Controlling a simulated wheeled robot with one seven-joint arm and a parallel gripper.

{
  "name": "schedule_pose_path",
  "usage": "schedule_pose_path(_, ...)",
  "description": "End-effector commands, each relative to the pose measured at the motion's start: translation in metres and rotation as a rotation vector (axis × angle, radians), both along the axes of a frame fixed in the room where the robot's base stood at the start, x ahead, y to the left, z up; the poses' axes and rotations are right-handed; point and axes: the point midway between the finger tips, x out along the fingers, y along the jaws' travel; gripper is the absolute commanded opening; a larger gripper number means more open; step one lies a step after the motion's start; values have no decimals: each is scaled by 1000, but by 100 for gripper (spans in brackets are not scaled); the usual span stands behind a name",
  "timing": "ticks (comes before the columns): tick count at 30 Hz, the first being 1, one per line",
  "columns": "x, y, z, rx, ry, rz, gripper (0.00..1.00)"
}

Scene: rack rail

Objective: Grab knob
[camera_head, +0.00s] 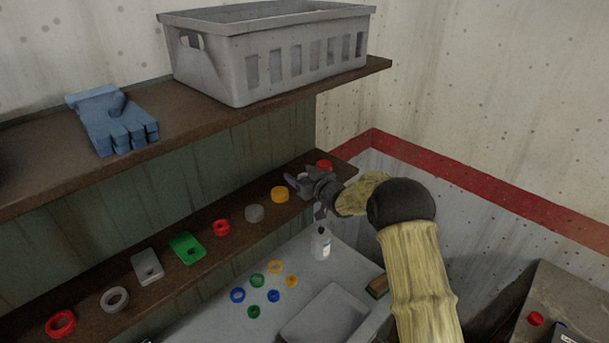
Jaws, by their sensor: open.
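My gripper (304,195) is at the right part of the lower wooden shelf (170,278), at its front edge, with its fingers apart. No held thing shows between the fingers. I cannot tell for sure which thing is the knob. Small round pieces lie on that shelf near the gripper: a yellow one (279,194) and a grey one (254,213) to its left, and a red one (323,165) behind it, partly hidden by the gripper. Another small red round piece (535,318) sits on a grey surface at the lower right.
Red and grey rings and grey and green plates lie farther left on the shelf. Below stand a white bottle (320,244), several coloured rings and a grey tray (325,318). The upper shelf (190,120) holds a grey basket (270,50) and blue gloves (112,122).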

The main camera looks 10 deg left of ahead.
Motion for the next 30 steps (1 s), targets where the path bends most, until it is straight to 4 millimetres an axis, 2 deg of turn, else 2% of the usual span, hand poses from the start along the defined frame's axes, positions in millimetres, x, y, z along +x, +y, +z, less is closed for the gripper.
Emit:
schedule_pose_path(15,0,0,-1,0,0,1,63)
schedule_pose_path(21,0,0,-1,0,0,1,24)
schedule_pose_path(23,0,0,-1,0,0,1,14)
schedule_pose_path(30,0,0,0,1,-1,1,14)
